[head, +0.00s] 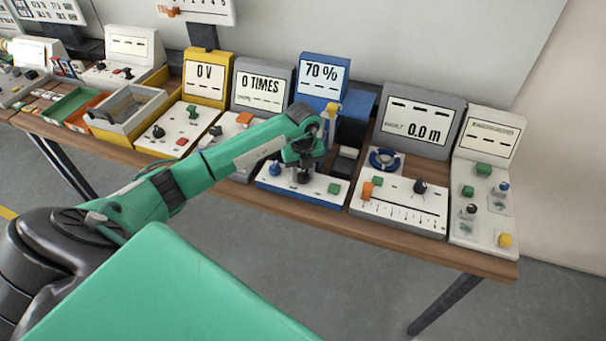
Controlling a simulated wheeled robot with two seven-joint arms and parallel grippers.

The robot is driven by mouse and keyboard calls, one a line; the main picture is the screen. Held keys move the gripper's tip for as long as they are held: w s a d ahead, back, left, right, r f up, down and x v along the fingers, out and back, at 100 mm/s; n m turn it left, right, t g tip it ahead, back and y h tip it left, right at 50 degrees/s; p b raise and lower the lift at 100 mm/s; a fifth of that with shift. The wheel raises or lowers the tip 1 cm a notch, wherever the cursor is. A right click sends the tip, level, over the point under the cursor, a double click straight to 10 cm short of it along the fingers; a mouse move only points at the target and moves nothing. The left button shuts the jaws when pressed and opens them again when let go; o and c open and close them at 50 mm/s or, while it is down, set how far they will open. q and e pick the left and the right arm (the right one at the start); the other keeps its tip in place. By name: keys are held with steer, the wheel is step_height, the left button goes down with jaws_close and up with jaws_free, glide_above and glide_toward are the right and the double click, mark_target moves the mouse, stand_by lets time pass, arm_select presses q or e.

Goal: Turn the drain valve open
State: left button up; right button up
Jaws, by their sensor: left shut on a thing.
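A blue-framed station stands in the middle of the bench, with a screen (324,76) reading "70 %". Its white panel (318,191) carries a blue knob (275,169) at the left and a green button (334,188) at the right. My left gripper (304,177) points down onto the panel between the two. It is shut on a small part there, and its dark fingers hide most of that part. This part sits where the drain valve would be, but its handle and angle cannot be made out. My right gripper is not in view.
A yellow station (206,76) reading "0 V" and a grey one (261,84) reading "0 TIMES" stand to the left. A grey station (418,120) reading "0.0 m", with an orange slider, is close on the right. The wooden bench's front edge (400,240) is clear.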

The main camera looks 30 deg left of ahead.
arm_select(q)
steer(key=m+b, duration=0.3)
steer(key=m, duration=0.1)
steer(key=shift+f+m+b, duration=0.15)
steer(key=shift+m+b, duration=0.15)
steer(key=m+b, duration=0.3)
steer(key=m, duration=0.1)
steer(key=shift+m+b, duration=0.3)
steer(key=shift+b, duration=0.05)
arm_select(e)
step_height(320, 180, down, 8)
arm_select(q)
steer(key=shift+m+b, duration=0.35)
steer(key=shift+m, duration=0.05)
steer(key=shift+m+b, duration=0.7)
steer(key=shift+m, duration=0.2)
steer(key=shift+m+b, duration=0.75)
steer(key=shift+m, duration=0.35)
steer(key=shift+r+m+b, duration=0.2)
steer(key=shift+m+b, duration=0.45)
steer(key=shift+m, duration=0.45)
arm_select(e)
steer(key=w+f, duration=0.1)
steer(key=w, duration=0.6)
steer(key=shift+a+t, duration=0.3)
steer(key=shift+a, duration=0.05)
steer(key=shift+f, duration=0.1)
arm_select(q)
steer(key=o, duration=1)
